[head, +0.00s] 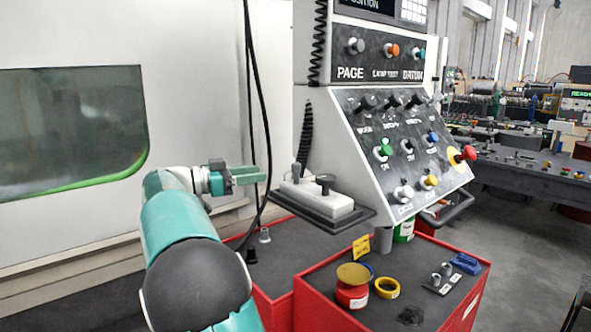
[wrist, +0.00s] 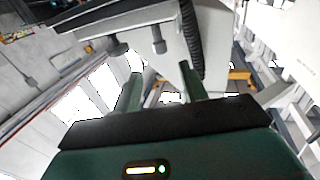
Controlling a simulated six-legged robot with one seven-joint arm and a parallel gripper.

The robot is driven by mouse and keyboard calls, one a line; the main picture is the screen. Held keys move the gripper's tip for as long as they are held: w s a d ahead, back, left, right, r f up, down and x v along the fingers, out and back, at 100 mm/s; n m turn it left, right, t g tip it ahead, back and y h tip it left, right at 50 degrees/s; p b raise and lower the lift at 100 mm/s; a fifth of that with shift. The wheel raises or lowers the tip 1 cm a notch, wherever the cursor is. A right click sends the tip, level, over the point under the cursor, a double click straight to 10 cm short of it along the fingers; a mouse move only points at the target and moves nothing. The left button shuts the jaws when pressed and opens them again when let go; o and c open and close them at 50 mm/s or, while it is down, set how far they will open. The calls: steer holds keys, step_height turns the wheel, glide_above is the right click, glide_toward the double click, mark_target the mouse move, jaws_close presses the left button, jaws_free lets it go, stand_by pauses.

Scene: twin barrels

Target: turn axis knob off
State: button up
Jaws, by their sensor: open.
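The slanted control panel (head: 400,150) stands in the middle of the head view, with several knobs and buttons. A row of dark knobs (head: 390,102) runs along its upper part. Their labels are too blurred to tell which is the axis knob. A pale box with two dark knobs (head: 317,200) sits on a shelf left of the panel's foot. In the wrist view a pale box (wrist: 140,22) has two dark knobs (wrist: 158,46) pointing down in the picture. My gripper (head: 262,175) is open and empty, left of that box and apart from it. Both fingers show in the wrist view (wrist: 160,88).
A black cable (head: 262,100) hangs close by my gripper. A coiled cord (head: 308,130) runs down the panel's left side. A red cart (head: 310,295) below carries a red tin (head: 352,290) and a yellow ring (head: 387,288). A large machine wall (head: 190,60) stands at left.

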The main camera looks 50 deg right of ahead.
mark_target(296, 173)
steer(key=x, duration=1.2)
steer(key=shift+f, duration=0.1)
jaws_close()
